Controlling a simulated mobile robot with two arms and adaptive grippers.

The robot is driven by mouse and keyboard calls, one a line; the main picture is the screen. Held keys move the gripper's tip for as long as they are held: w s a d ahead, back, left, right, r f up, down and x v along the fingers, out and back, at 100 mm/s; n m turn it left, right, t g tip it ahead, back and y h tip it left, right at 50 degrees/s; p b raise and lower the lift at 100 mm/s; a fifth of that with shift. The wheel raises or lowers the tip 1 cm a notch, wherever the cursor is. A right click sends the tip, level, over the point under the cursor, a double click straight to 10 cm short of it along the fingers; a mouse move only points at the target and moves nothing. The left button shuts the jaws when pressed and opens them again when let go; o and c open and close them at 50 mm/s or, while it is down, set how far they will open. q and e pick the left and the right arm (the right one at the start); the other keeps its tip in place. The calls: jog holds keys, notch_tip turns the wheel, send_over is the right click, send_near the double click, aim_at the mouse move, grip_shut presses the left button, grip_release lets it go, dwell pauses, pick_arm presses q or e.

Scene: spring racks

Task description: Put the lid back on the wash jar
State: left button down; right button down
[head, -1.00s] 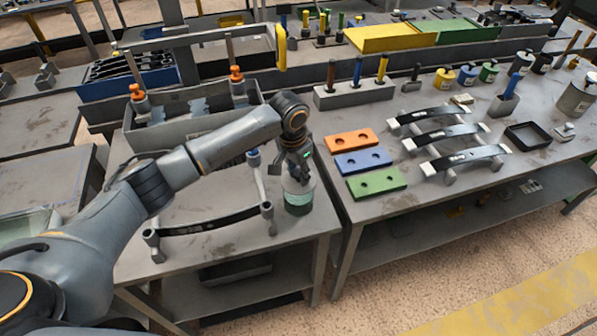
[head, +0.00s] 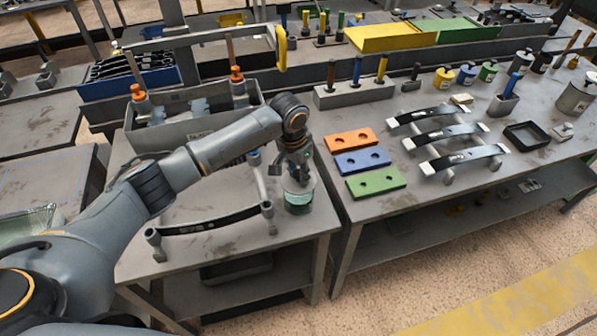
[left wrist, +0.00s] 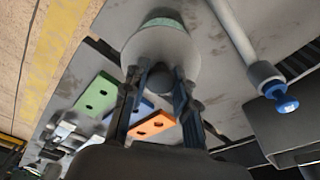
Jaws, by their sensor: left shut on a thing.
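The wash jar (head: 299,203) is a clear jar with green contents, upright near the front right corner of the near-left bench. My left gripper (head: 298,179) points down at the jar's mouth. In the left wrist view its two fingers (left wrist: 161,80) are closed on the dark knob of the pale round lid (left wrist: 158,45). The jar's green shows past the lid's edge. The lid is over the jar's mouth, but I cannot tell whether it is seated. My right gripper is not in view.
A curved black leaf spring on a grey stand (head: 210,221) is close left of the jar. A grey bin (head: 195,132) with orange-topped parts stands behind. Orange, blue and green plates (head: 362,160) lie on the right bench, across a narrow gap.

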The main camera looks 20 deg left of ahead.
pick_arm(q)
jog(key=shift+f+p, duration=0.1)
jog(key=shift+p, duration=0.3)
dwell(0.5)
jog(key=shift+p, duration=0.4)
dwell(0.5)
jog(key=shift+c, duration=2.4)
grip_release()
